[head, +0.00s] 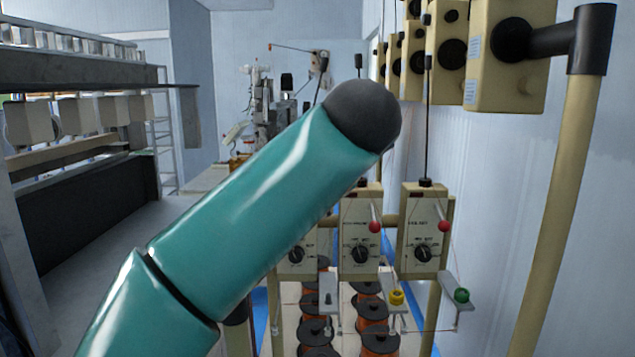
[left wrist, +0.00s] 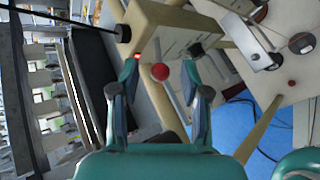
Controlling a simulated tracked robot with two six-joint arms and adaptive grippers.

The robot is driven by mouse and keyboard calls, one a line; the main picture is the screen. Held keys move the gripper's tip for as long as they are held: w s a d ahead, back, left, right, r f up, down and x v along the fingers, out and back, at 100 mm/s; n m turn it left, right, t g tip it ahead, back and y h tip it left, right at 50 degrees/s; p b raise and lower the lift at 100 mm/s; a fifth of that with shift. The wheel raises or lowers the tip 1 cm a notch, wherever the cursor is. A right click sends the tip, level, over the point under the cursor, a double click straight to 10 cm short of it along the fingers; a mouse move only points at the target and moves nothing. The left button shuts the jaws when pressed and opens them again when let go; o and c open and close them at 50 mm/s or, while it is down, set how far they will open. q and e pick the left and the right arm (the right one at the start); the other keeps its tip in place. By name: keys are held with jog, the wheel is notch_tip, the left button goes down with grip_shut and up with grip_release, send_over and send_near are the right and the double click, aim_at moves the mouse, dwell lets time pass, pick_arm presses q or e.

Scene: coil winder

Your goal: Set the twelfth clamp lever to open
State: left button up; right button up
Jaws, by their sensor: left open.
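In the left wrist view my left gripper (left wrist: 161,67) is open, with a fingertip on either side of a red ball knob (left wrist: 160,72). The knob sits on the end of a lever on a cream control box (left wrist: 165,35). I cannot tell whether the fingers touch it. In the head view my left arm crosses the middle and hides the gripper. Two cream boxes show there with red-knobbed levers, one in the middle (head: 375,227) and one at the right (head: 443,226). I cannot tell which lever is the twelfth. My right gripper is not seen.
Black dials (head: 361,254) sit on the boxes. Below them are orange wire spools (head: 372,311) and small brackets with a yellow (head: 397,296) and a green (head: 462,295) piece. A cream post (head: 560,200) stands at the right. An open aisle (head: 115,235) lies at the left.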

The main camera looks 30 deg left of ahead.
pick_arm(q)
jog(key=v, duration=1)
jog(key=shift+f, duration=0.15)
jog(key=shift+s, duration=0.1)
